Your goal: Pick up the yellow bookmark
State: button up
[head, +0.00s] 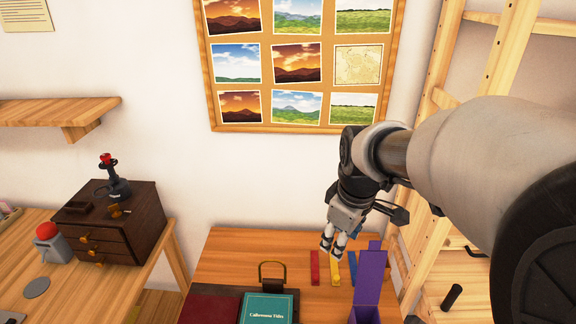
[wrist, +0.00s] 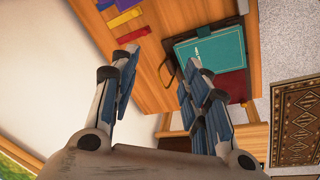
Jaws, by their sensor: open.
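The yellow bookmark (head: 336,269) lies flat on the wooden table (head: 240,243), between a red bookmark (head: 315,268) and a blue strip (head: 353,267). In the wrist view, the yellow bookmark (wrist: 124,19) shows at the upper left, with the red bookmark (wrist: 133,34) below it. My gripper (head: 334,247) is open and points down above the table, close to the bookmarks in the head view. In the wrist view, the fingers of my gripper (wrist: 158,62) are spread, with nothing between them.
A tall purple box (head: 368,288) stands right of the bookmarks. A teal book (head: 267,309) and a dark red book (head: 208,309) lie to the left, near a brass-coloured handle (head: 271,265). A wooden ladder-like shelf (head: 432,215) stands at right. The table's back left is bare.

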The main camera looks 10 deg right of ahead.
jog(key=w+d+f+n+g+p, duration=0.1)
jog(key=w+d+f+n+p, duration=0.2)
jog(key=w+f, duration=0.45)
jog(key=n+g+b, duration=0.1)
jog(key=n+b, duration=0.2)
jog(key=n, duration=0.3)
send_over(337, 277)
notch_tip(337, 277, down, 25)
jog(key=shift+a+r, duration=0.1)
jog(key=shift+r, duration=0.1)
notch_tip(337, 277, down, 6)
jog(key=shift+r+b, duration=0.15)
jog(key=shift+b, duration=1.05)
jog(key=shift+r, duration=0.1)
jog(key=shift+c, duration=0.4)
grip_shut()
